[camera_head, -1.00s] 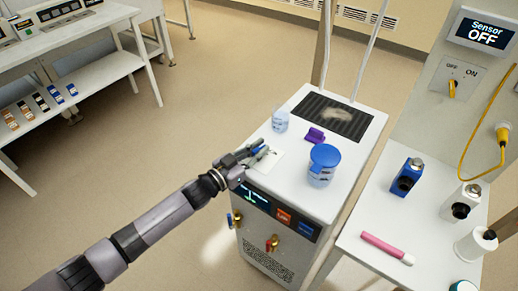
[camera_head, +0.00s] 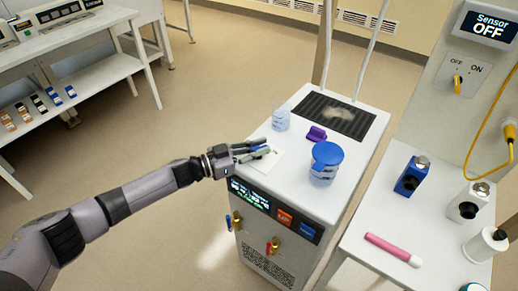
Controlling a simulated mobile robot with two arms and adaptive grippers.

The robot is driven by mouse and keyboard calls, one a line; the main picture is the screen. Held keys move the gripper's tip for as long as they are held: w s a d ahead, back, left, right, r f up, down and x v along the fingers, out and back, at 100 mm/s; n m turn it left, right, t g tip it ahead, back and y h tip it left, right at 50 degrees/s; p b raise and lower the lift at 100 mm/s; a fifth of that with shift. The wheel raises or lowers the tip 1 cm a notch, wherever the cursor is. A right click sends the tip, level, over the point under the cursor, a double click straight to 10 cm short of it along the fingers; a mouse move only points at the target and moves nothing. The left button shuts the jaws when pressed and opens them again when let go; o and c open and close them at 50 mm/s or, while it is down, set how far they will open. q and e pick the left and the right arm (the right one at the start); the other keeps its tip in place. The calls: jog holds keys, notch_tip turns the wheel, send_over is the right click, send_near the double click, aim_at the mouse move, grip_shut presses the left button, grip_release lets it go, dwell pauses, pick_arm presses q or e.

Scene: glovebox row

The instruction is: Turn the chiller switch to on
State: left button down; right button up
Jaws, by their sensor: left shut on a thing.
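The chiller (camera_head: 333,178) is a white box-shaped unit in the middle, with a lit display (camera_head: 250,195) on its front; the display's small text is too small to read. My left gripper (camera_head: 262,152) is at the left edge of its top, over a small white plate (camera_head: 270,163). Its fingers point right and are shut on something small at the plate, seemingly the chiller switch. The fingers hide most of it, so I cannot read its position. My right gripper is not in view.
A blue-lidded jar (camera_head: 325,161), a purple item (camera_head: 316,134) and a clear beaker (camera_head: 281,118) stand on the chiller near the gripper. A separate OFF/ON switch (camera_head: 457,84) sits below a screen (camera_head: 486,29) reading "Sensor OFF". Bottles stand on the right table (camera_head: 385,220).

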pick_arm(q)
jog(key=c, duration=1.7)
grip_release()
jog(key=shift+a, duration=0.15)
jog(key=v, duration=1.1)
jog(key=shift+s+a, duration=0.25)
jog(key=shift+a, duration=0.1)
